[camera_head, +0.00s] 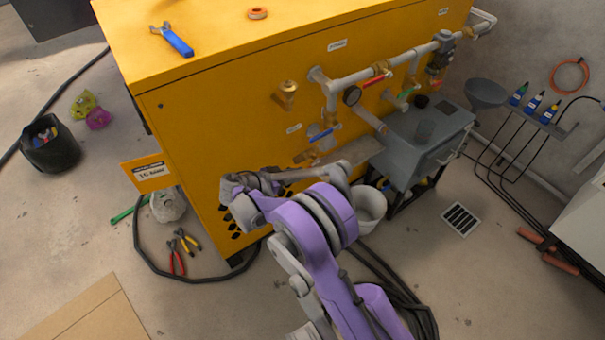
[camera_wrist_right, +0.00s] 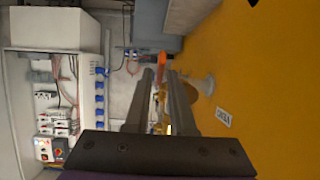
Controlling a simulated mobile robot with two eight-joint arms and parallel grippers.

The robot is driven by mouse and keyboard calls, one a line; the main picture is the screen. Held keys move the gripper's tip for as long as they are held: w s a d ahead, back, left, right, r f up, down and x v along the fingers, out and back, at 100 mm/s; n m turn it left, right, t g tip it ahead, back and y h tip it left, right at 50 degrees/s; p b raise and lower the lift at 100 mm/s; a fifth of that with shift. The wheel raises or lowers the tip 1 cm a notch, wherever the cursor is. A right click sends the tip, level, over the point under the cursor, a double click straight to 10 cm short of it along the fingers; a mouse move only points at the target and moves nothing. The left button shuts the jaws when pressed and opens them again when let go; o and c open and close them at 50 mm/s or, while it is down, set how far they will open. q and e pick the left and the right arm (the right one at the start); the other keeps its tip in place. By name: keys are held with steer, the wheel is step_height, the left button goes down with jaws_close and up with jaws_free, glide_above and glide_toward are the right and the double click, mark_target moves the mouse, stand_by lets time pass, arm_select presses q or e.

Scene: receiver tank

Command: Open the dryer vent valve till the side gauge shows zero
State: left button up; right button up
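I cannot tell which is the dryer vent valve. My left gripper is out of view.
A grey unit (camera_head: 425,140) stands right of the gripper, with a white bucket (camera_head: 368,205) below. A blue-handled wrench (camera_head: 175,40) lies on the cabinet top. Black hoses (camera_head: 400,295) and pliers (camera_head: 178,258) lie on the floor. A bottle rack (camera_head: 540,118) stands at the right wall.

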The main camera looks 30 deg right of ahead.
steer(key=shift+x, duration=1.05)
jaws_close()
stand_by(0.7)
